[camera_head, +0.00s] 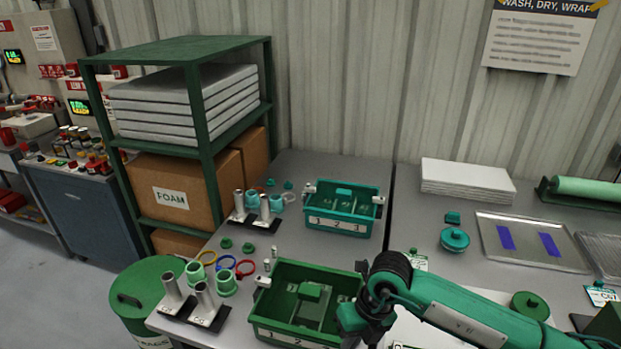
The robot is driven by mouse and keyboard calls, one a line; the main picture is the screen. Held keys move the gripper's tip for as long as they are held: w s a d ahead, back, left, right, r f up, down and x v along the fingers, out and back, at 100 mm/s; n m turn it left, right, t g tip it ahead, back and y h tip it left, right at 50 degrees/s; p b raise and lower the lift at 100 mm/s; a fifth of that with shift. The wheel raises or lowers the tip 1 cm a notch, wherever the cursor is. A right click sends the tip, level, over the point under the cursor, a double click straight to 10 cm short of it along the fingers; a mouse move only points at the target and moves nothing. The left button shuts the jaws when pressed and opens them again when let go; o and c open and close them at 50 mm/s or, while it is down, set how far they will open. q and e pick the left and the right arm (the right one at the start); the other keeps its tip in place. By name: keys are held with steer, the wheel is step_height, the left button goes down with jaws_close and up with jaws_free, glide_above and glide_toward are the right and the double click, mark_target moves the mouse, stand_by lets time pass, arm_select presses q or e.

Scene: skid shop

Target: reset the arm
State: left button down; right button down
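One green arm of mine (470,312) comes in from the lower right, so it is my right arm. Its dark wrist and gripper (362,328) hang at the right edge of the near green bin (268,330). The gripper points downward and partly hides that side of the bin. Its fingertips are not clear, so I cannot tell whether it is open or shut, or whether it touches the bin. My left arm and gripper are not in view.
A teal bin (340,224) stands farther back. Metal posts on black bases, green cups (226,281) and coloured rings (222,263) lie left of the bins. A tray with blue strips (483,228), a lidded teal pot (454,239) and white sheets (467,180) sit right.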

steer(key=s+a+r+g+y, duration=0.1)
steer(key=s+a+r+y, duration=0.6)
steer(key=a+r+y, duration=0.55)
steer(key=w+d+r+m+t+y, duration=0.2)
steer(key=w+r+m+t, duration=0.1)
steer(key=r+m+t, duration=0.3)
steer(key=w+d+r+m+t+y, duration=0.2)
steer(key=r+m+t+y, duration=0.15)
steer(key=m+t, duration=0.45)
steer(key=w+d+f+m+t+h, duration=0.1)
steer(key=d+f+m+t+h, duration=0.1)
steer(key=d+f+m+h, duration=0.65)
steer(key=w+d+f+m+t+h, duration=0.2)
steer(key=d+f+m+h, duration=0.3)
steer(key=d+m+h, duration=0.55)
steer(key=s+d+f+m+g+h, duration=0.1)
steer(key=s+d+f+m+g, duration=0.1)
steer(key=s+f+g, duration=0.7)
steer(key=s+d+f+m+g+h, duration=0.1)
steer(key=s+d+f+m+g, duration=0.2)
steer(key=s+f, duration=0.75)
step_height(320, 180, down, 29)
steer(key=s+g, duration=0.2)
steer(key=s, duration=0.1)
steer(key=s+d+f+g, duration=0.1)
steer(key=s+d+f, duration=0.1)
steer(key=s+f, duration=1.6)
steer(key=shift+s+d+f+n, duration=0.35)
steer(key=shift+f+n, duration=0.05)
steer(key=shift+f, duration=0.1)
